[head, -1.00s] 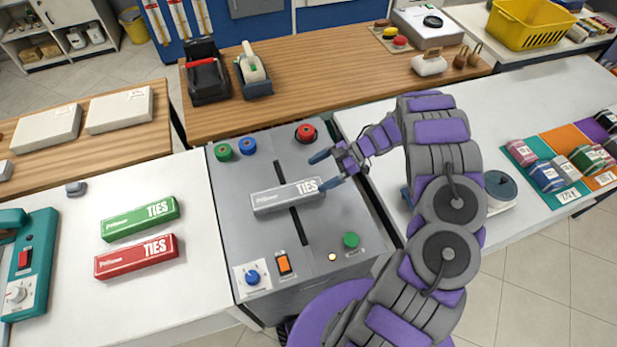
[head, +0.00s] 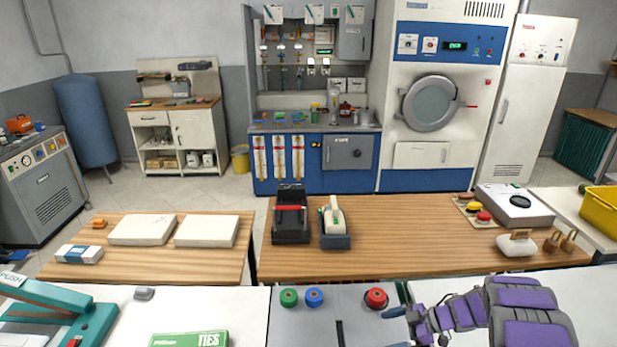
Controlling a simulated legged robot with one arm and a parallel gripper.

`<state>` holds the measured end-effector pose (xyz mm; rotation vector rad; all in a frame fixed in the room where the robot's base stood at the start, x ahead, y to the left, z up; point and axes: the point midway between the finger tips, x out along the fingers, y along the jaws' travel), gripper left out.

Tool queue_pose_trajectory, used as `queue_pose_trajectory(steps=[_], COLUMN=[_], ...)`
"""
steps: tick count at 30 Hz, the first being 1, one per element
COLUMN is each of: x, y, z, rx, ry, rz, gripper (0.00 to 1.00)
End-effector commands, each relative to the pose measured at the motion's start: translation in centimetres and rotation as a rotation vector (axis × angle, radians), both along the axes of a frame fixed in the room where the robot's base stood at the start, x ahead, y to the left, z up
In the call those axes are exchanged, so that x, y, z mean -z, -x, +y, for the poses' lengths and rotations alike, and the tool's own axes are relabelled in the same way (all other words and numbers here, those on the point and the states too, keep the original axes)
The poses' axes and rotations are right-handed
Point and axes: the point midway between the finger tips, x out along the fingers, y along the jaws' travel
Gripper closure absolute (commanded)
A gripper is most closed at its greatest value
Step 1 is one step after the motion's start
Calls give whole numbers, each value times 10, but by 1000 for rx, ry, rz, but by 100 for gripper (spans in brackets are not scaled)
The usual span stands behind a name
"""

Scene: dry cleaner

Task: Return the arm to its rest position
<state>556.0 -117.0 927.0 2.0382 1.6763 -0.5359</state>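My arm reaches in from the lower right of the head view, in grey and purple segments. My gripper (head: 396,328) is at the bottom edge, over the right part of the grey machine panel (head: 325,328). Its two blue fingertips are spread apart, with no object visible between them. The lower finger is partly cut off by the frame edge. A red button (head: 376,298) sits just behind the upper finger.
A green TIES box (head: 188,339) is cut off at the bottom left. A teal sealer (head: 60,312) stands left of it. The wooden counter (head: 420,258) behind holds a black stapler-like holder (head: 290,222), a tape dispenser (head: 334,225) and a white scale (head: 515,207).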

Motion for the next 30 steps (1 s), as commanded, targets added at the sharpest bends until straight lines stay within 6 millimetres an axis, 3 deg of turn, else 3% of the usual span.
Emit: queue_pose_trajectory(steps=[6,15,23,30], x=[-40,-111,-181,-240], y=[-61,-119,-134,-118], z=[-24,-64,-101,-126], rx=[197,487,753,995], ry=[171,374,520,621], rz=[-141,-296,-376,-393], gripper=[0,0,0,0])
